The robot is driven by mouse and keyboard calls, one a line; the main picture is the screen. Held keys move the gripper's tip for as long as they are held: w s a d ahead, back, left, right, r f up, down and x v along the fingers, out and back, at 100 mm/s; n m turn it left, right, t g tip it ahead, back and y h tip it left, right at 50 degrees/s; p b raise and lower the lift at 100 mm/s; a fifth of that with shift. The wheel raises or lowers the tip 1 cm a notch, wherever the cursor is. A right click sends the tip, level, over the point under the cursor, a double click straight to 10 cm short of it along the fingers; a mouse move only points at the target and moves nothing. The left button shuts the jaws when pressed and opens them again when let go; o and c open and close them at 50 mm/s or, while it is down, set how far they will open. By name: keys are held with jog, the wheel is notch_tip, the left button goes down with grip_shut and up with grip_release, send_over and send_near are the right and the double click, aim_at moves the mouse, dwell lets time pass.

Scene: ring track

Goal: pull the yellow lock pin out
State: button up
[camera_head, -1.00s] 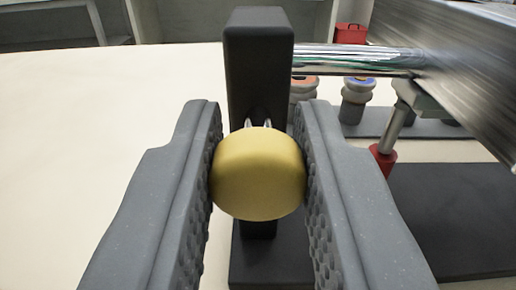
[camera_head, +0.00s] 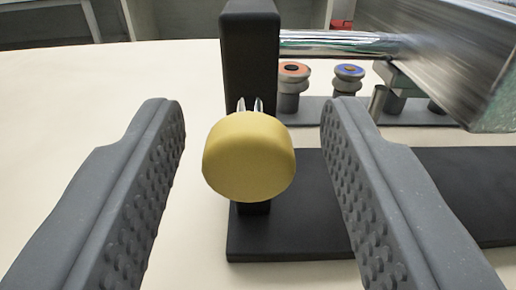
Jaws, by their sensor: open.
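The yellow lock pin (camera_head: 249,157) shows its round yellow head in the middle of the view. Behind the head, two thin metal prongs show against a black upright post (camera_head: 250,55). How deep the pin sits in the post is hidden by its head. My gripper (camera_head: 252,115) is open, with one grey textured finger on each side of the yellow head. There is a clear gap between the head and both fingers.
A shiny metal rod (camera_head: 338,43) runs right from the post to a large metal block (camera_head: 445,50). A black base (camera_head: 330,240) lies below. Grey knobs with orange (camera_head: 293,72) and blue (camera_head: 348,72) tops stand behind. The pale table is clear at left.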

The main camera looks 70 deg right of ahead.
jog(key=p+v, duration=0.1)
jog(key=v, duration=1.2)
jog(key=shift+a+p, duration=0.3)
jog(key=shift+p, duration=0.05)
jog(key=shift+s, duration=0.1)
